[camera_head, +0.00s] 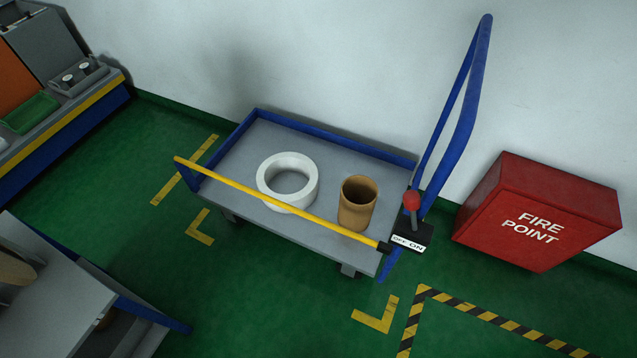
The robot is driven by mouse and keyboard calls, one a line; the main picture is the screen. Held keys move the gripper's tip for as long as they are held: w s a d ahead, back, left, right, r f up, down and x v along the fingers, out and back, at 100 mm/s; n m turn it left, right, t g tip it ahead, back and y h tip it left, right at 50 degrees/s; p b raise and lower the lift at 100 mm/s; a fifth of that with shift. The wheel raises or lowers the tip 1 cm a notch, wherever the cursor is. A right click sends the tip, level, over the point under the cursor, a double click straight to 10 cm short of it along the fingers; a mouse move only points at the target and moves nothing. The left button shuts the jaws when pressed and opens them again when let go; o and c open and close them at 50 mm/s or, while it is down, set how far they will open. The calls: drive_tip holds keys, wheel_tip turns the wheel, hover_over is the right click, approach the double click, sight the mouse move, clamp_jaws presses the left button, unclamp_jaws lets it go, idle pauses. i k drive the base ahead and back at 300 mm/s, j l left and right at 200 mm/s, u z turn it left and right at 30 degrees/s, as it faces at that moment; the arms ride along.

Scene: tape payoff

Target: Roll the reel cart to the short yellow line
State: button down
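The reel cart (235,172) stands on the green floor along the white wall. It has a grey deck, a blue rim and a tall blue push handle (466,120) at its right end. A white reel ring (269,188) and a brown hollow core (356,212) rest on the deck. A yellow bar (270,198) runs across its front side. A red-knobbed lever (411,201) on a black box marked OFF and ON sits by the handle; I cannot tell its setting. My gripper is not in view.
Yellow corner marks (200,238) (384,318) lie along the cart's front side. A red FIRE POINT box (540,212) stands right of the handle, with black-yellow floor striping (480,313) in front. A bench (60,145) is at upper left; a grey-topped unit (60,290) is at lower left.

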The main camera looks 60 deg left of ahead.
sight(263, 134)
drive_tip(key=u, duration=1.55)
